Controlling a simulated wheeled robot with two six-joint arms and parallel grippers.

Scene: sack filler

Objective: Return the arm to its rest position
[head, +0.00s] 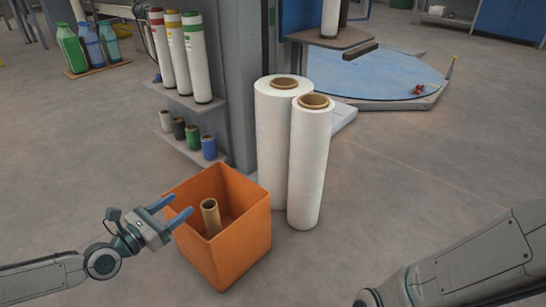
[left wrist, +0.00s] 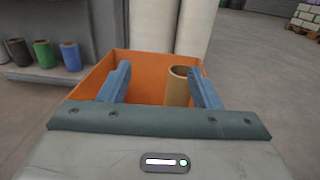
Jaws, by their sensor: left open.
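My left gripper (head: 172,210) is open, with its two blue fingers over the left rim of an orange bin (head: 243,247). A brown cardboard tube (head: 210,217) stands inside the bin, a little beyond the fingertips. In the left wrist view, the open fingers (left wrist: 160,85) frame the bin's inside (left wrist: 142,68), and the tube (left wrist: 178,87) shows beside the right finger. Nothing is held between the fingers. My right arm comes in at the lower right of the head view, but its gripper is not in view.
Two tall white film rolls (head: 311,165) stand right behind the bin. A grey shelf (head: 190,97) with rolls and small coloured spools stands behind to the left. A round blue turntable (head: 375,75) lies farther back.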

